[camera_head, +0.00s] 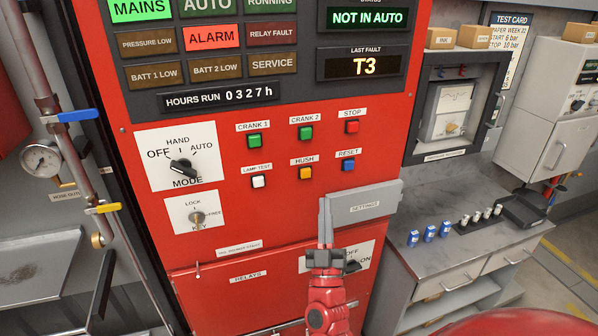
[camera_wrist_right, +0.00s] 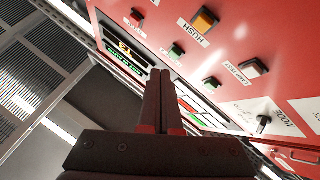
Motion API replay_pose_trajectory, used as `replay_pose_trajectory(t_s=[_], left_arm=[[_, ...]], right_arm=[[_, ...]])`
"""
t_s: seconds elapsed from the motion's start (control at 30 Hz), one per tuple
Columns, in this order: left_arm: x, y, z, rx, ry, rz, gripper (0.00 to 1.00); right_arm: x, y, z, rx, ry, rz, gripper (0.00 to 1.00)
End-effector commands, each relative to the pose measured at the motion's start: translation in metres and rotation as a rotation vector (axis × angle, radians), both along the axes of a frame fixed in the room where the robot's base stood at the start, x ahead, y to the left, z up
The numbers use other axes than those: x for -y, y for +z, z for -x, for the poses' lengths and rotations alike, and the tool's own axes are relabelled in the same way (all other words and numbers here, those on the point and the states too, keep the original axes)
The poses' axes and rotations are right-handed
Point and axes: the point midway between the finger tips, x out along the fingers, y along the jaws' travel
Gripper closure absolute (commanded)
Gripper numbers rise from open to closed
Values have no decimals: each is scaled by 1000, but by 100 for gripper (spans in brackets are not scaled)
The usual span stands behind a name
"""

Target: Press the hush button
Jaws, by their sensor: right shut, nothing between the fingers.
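The hush button (camera_head: 305,173) is a small yellow-orange square on the red panel, under a HUSH label, between the white lamp test button (camera_head: 258,181) and the blue reset button (camera_head: 348,165). In the right wrist view the hush button (camera_wrist_right: 205,19) shows at the top, with its label beside it. My right gripper (camera_head: 326,204) is shut and empty, its fingers pointing up, below and right of the hush button in the head view. In the right wrist view its fingertips (camera_wrist_right: 160,74) appear apart from the button. My left gripper is not in view.
Green crank buttons (camera_head: 254,141) and a red stop button (camera_head: 352,127) sit just above. A grey settings box (camera_head: 362,203) juts out beside my right gripper. The mode knob (camera_head: 183,168) and key switch (camera_head: 197,217) are to the left. A grey bench (camera_head: 470,245) stands to the right.

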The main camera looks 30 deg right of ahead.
Motion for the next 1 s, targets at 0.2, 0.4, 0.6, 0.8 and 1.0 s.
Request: replay_pose_trajectory(t_s=[0.2, 0.4, 0.6, 0.8, 1.0], left_arm=[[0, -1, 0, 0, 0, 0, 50], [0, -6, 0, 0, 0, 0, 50], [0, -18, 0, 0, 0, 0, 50], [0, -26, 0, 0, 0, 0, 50], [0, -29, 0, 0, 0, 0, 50]], right_arm=[[0, 0, -1, 2, 0, 0, 100], [3, 0, -14, 5, 1, 1, 100], [10, -2, -43, 4, 2, 1, 100], [16, -1, -68, 3, -1, 1, 100], [20, 0, -82, 2, 0, 0, 100]])
